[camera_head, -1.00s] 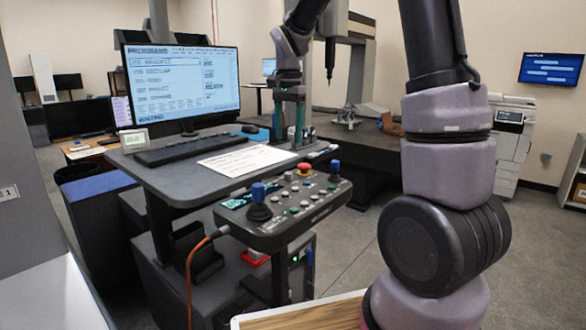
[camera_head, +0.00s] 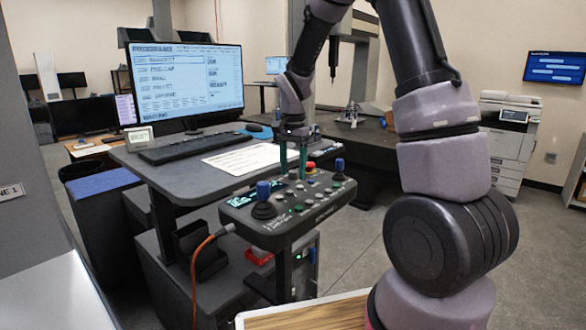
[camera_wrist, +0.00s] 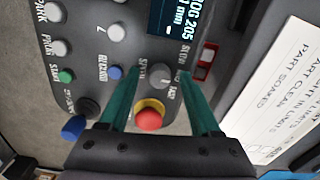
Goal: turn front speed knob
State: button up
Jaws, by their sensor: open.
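The control panel (camera_head: 280,223) stands at the front of the console desk, with joysticks, buttons and knobs on top. My gripper (camera_head: 293,170) is open over its back edge, its two green fingers pointing down. In the wrist view, a grey knob (camera_wrist: 160,76) with small lettering beside it shows between the fingertips of my gripper (camera_wrist: 158,76). I cannot tell whether the tips are around the knob or above it. A red stop button (camera_wrist: 149,116) with a yellow ring shows between the fingers, nearer the palm. In the head view the fingers hide the knob.
A blue-topped joystick (camera_head: 263,197) is at the panel's left and another (camera_head: 339,170) at its right. The wrist view shows a blue button (camera_wrist: 115,73), a green button (camera_wrist: 66,76) and a display (camera_wrist: 172,18). A paper sheet (camera_head: 240,160) lies behind the panel.

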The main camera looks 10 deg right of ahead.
grip_shut()
jog(key=shift+n, duration=0.4)
jog(key=n, duration=0.4)
jog(key=shift+n, duration=2.5)
jog(key=shift+r, duration=0.1)
grip_release()
